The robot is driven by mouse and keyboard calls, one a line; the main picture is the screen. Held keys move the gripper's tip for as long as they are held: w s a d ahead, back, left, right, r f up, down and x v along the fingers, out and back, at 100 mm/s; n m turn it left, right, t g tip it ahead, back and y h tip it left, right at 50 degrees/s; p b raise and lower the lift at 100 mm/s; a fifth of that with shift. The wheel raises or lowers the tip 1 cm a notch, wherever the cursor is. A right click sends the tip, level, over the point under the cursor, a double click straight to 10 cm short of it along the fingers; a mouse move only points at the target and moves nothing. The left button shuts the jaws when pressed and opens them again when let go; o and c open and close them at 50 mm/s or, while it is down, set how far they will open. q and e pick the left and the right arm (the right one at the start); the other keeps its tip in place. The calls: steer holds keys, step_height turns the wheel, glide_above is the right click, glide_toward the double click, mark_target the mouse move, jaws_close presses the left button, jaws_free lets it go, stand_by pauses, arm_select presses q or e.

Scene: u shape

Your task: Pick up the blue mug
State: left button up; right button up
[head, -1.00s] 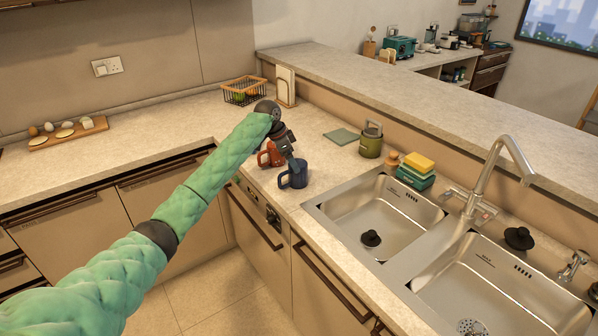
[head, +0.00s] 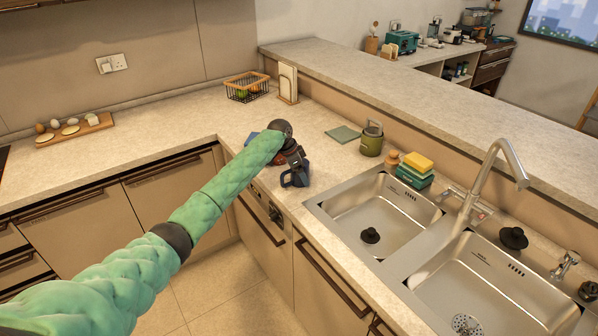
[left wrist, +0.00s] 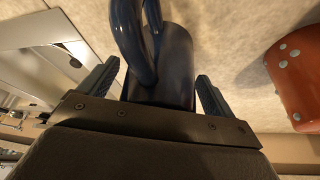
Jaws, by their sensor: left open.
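The dark blue mug (head: 295,179) stands on the counter near its front edge, left of the sink, partly hidden by my left gripper (head: 297,164). In the left wrist view the mug (left wrist: 176,62) and its handle show between the two open fingers of my left gripper (left wrist: 158,72). The fingers are apart at the mug's sides; I cannot tell whether either touches it. My right gripper is not in view.
An orange mug with pale dots (left wrist: 295,75) stands close beside the blue mug. The sink (head: 375,215) is right of the mug. A wire basket (head: 246,88) stands behind.

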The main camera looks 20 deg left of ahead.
arm_select(q)
steer(key=c, duration=1.2)
steer(key=shift+c, duration=0.3)
steer(key=shift+r, duration=0.1)
